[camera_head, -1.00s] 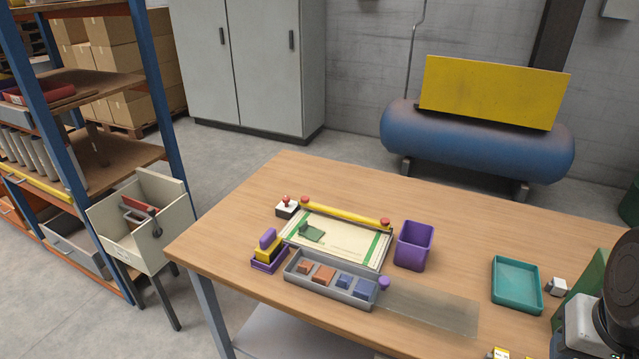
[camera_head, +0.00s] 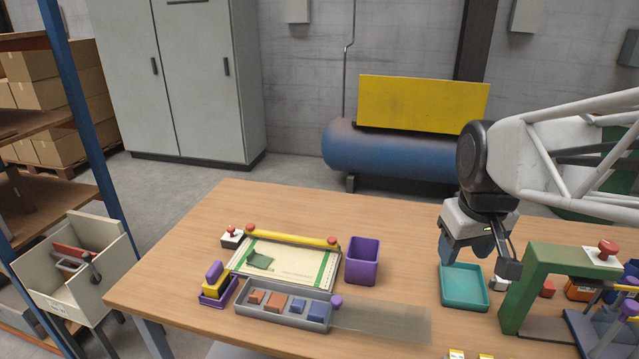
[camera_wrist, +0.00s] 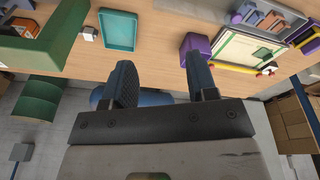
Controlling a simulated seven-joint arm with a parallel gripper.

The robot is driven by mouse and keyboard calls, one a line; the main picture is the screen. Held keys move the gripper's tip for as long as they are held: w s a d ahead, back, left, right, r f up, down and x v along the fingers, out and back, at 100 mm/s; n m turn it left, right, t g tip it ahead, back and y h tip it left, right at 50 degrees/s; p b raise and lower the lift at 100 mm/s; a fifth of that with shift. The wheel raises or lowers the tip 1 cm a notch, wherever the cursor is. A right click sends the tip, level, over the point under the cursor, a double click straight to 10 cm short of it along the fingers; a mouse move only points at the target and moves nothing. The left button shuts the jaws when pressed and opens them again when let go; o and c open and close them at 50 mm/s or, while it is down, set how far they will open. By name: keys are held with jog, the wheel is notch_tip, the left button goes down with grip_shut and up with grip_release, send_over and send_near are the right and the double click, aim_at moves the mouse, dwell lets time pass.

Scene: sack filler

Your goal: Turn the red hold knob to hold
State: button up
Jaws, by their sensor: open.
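Two red knobs show, and I cannot tell which is the hold knob. The other red knob (camera_head: 232,231) is on a small white-and-black box at the board's far left corner. My gripper (camera_head: 478,262) is open and empty above the teal tray (camera_head: 464,306), left of the green frame. Its two fingers also show apart in the wrist view (camera_wrist: 160,68).
A purple bin (camera_head: 362,262), a board with a yellow bar (camera_head: 290,237) and a grey tray of blocks (camera_head: 240,309) stand on the wooden table (camera_head: 190,250). Orange and purple-topped items crowd the right side. The table behind the bin is clear.

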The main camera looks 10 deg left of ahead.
jog(key=w+a+n, duration=0.5)
jog(key=w+a, duration=0.7)
jog(key=n+g, duration=0.2)
jog(key=n, duration=1)
send_over(231, 228)
notch_tip(231, 228, down, 17)
jog(key=shift+a+r, duration=0.15)
jog(key=shift+r, duration=0.05)
jog(key=shift+f, duration=0.15)
jog(key=shift+f, duration=3.75)
jog(key=shift+c, duration=0.2)
